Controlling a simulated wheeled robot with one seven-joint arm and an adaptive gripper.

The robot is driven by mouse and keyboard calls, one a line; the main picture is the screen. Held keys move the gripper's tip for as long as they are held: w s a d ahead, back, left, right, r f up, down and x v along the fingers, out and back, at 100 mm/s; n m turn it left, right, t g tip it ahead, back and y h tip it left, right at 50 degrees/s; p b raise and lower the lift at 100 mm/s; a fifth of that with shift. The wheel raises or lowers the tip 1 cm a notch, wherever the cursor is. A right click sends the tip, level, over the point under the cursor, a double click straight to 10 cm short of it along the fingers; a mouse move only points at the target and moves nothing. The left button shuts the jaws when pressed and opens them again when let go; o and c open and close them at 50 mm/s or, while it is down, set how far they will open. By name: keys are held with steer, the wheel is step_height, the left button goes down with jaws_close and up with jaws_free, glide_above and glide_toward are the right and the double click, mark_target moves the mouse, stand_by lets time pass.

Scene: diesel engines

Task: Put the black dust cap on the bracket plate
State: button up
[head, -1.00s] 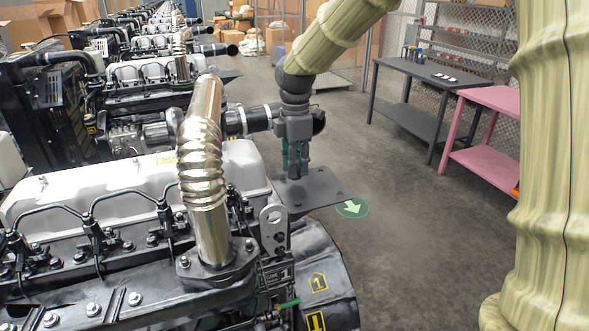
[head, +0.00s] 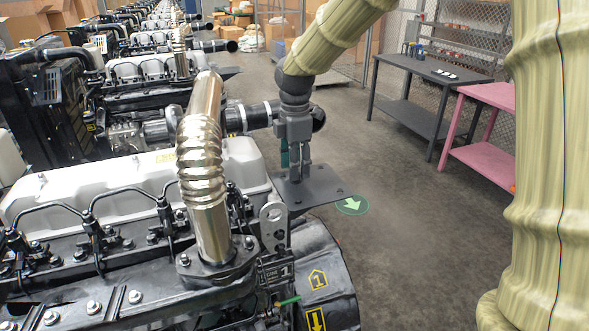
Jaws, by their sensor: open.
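The bracket plate (head: 322,190) is a flat dark grey plate with small dark spots near its corners. It sticks out beside the near engine, right of the shiny exhaust pipe. My gripper (head: 300,178) points straight down over the left part of the plate. Its fingers are open, with the tips at or just above the surface; contact cannot be told. I cannot make out the black dust cap for sure. A small dark spot shows at the left fingertip, too small to identify.
The ribbed metal exhaust pipe (head: 204,165) stands left of my gripper. A black-ended air pipe (head: 318,118) lies behind it. A lifting eye (head: 272,218) rises in front of the plate. A grey table (head: 440,73) and a pink table (head: 490,93) stand at right.

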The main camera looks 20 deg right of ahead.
step_height(320, 180, up, 11)
steer(key=b, duration=0.2)
steer(key=shift+a+f, duration=0.1)
steer(key=shift+f, duration=0.05)
stand_by(0.3)
